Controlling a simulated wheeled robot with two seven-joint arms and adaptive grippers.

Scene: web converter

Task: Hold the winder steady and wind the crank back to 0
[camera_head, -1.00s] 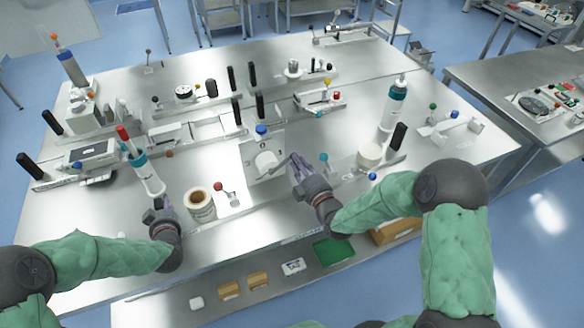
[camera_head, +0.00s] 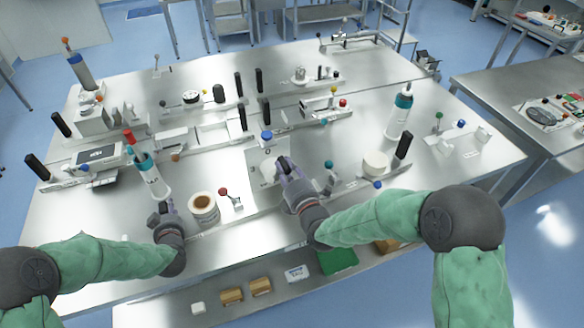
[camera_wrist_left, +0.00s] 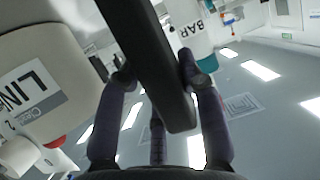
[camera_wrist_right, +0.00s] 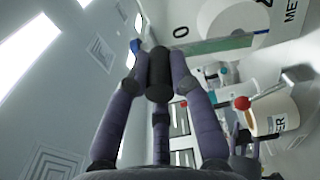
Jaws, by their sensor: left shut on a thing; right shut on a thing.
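The winder shows as an upright grey-white plate (camera_head: 254,172) with digits around a pale disc, near the table's front middle. A "0" is at its top, beneath a blue knob (camera_head: 266,135). My right gripper (camera_head: 283,168) is in front of the disc and hides much of it. In the right wrist view its fingers are shut on the black crank knob (camera_wrist_right: 158,75); the disc (camera_wrist_right: 235,20) is above right. My left gripper (camera_head: 163,208) is shut on a black bar handle (camera_wrist_left: 150,60), left of the liner roll (camera_head: 204,210).
A red-knobbed lever (camera_head: 223,192) stands between the liner roll and the plate. A teal-capped bottle (camera_head: 150,175) is behind my left gripper. A white roll (camera_head: 375,164) and black post (camera_head: 404,145) stand to the right. The front table strip is mostly clear.

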